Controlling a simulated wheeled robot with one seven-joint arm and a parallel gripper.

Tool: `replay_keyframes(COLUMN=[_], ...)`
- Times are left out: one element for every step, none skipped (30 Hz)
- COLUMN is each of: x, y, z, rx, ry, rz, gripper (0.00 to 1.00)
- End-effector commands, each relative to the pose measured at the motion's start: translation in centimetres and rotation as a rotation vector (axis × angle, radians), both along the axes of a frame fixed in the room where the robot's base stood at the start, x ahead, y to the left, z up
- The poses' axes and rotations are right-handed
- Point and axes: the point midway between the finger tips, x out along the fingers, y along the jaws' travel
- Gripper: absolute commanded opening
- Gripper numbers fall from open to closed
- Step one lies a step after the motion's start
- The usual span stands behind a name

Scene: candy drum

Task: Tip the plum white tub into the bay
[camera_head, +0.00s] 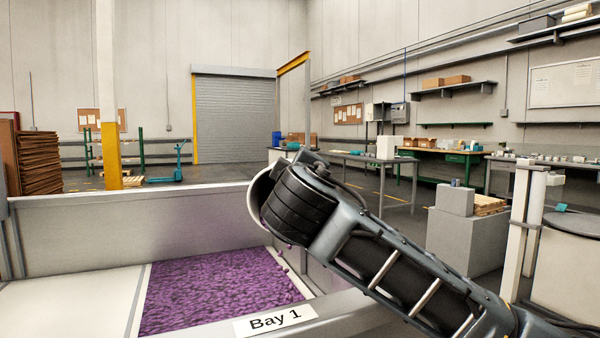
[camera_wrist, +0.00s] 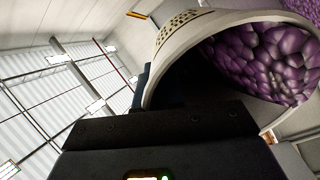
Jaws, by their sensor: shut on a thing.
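The white tub (camera_head: 258,196) is held tilted by my gripper over the bay, mostly hidden behind my wrist in the head view. A few purple pieces (camera_head: 283,268) show just below it, above the heap. The wrist view shows the tub's pale rim (camera_wrist: 172,52) with many plum-coloured candies (camera_wrist: 270,58) inside, against its lower side. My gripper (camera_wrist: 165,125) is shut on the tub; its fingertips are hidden. The bay (camera_head: 90,238), labelled Bay 1 (camera_head: 275,321), holds a layer of purple candies (camera_head: 205,290) in its right section.
The bay's left section (camera_head: 65,300) is a bare pale floor beside a divider. A grey block (camera_head: 465,232) and a white post (camera_head: 522,220) stand to the right of my arm. Workbenches (camera_head: 375,160) stand further back.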

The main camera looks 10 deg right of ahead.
Motion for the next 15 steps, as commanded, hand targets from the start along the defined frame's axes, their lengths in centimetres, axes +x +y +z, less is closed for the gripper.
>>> replay_keyframes(x=[-0.07, -0.08, -0.07, -0.08, -0.08, -0.09, -0.11, -0.14, -0.19, -0.25, -0.32, -0.42, -0.51, -0.6, -0.74], y=[0.4, 0.42, 0.42, 0.44, 0.44, 0.46, 0.48, 0.51, 0.53, 0.56, 0.59, 0.63, 0.67, 0.71, 0.77], z=[-1.43, -1.44, -1.46, -1.48, -1.5, -1.55, -1.6, -1.66, -1.74, -1.8, -1.87, -1.97, -2.05, -2.11, -2.12], rx=[0.002, 0.003, 0.003, 0.002, 0.002, 0.001, 0.001, 0.0, -0.001, -0.002, -0.004, -0.006, -0.008, -0.01, -0.014], ry=[0.014, 0.015, 0.015, 0.015, 0.015, 0.014, 0.012, 0.01, 0.004, -0.002, -0.008, -0.018, -0.026, -0.035, -0.049], rz=[0.006, 0.006, 0.006, 0.006, 0.006, 0.007, 0.007, 0.008, 0.008, 0.008, 0.007, 0.007, 0.009, 0.009, 0.009], gripper=[0.0, 0.0, 0.0, 0.0, 0.0, 0.0, 0.0, 0.0, 0.0, 0.0, 0.0, 0.0, 0.0, 0.0, 0.0])
